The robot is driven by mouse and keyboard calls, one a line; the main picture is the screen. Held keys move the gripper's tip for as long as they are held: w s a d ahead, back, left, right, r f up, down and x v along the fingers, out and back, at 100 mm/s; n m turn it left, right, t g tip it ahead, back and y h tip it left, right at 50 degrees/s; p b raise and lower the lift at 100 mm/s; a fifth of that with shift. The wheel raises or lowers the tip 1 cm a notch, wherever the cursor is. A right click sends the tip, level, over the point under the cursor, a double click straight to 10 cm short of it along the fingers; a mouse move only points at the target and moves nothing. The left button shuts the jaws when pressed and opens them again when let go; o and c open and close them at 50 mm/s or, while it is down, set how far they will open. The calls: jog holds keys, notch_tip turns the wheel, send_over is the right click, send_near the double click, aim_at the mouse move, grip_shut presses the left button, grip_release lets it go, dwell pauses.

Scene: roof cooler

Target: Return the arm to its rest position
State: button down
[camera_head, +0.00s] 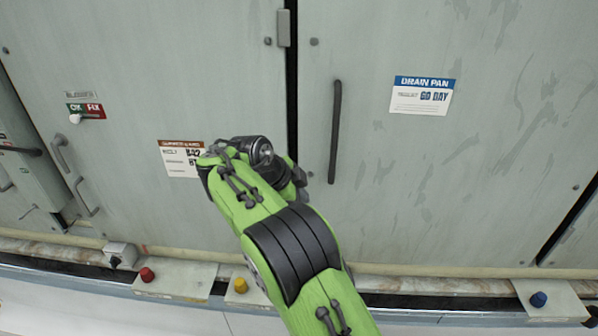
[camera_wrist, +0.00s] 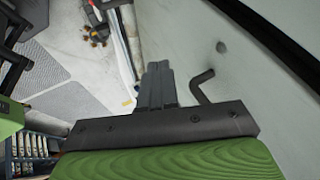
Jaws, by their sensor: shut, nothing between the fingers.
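My green and black arm reaches up from the bottom of the head view toward the grey cabinet panels. Its far end hides my gripper there. In the wrist view my gripper (camera_wrist: 158,84) has its two grey fingers together with nothing between them. A dark bent handle (camera_wrist: 203,86) is just right of the fingers in that view, on a pale panel (camera_wrist: 235,75). I cannot tell whether the fingers touch it. In the head view a long dark handle (camera_head: 335,132) stands upright on the right panel, right of my arm and apart from it.
A white label (camera_head: 181,158) is partly behind my arm. A drain pan label (camera_head: 422,95) is on the right panel. A ledge below carries a red knob (camera_head: 147,274), a yellow knob (camera_head: 241,285) and a blue knob (camera_head: 538,299). The wrist view shows open floor (camera_wrist: 75,105) at left.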

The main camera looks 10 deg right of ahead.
jog(key=s+d+r+n+y, duration=0.2)
jog(key=s+d+r+n, duration=0.25)
jog(key=s, duration=0.35)
jog(key=s+d+r+n+y, duration=0.1)
jog(key=s+d+r+n, duration=0.35)
jog(key=s+d, duration=0.2)
jog(key=s+a+f+n+y, duration=0.1)
jog(key=s+f+n, duration=0.1)
jog(key=s, duration=0.4)
jog(key=s+a+f+n+y, duration=0.1)
jog(key=s+f+n, duration=0.1)
jog(key=s+n, duration=0.3)
jog(key=s+f+n+t, duration=0.1)
jog(key=s+f+n, duration=0.1)
jog(key=s, duration=0.6)
jog(key=shift+a+f+n+y, duration=0.15)
jog(key=shift+a+n+y, duration=0.25)
jog(key=shift+n, duration=0.3)
jog(key=shift+s, duration=0.15)
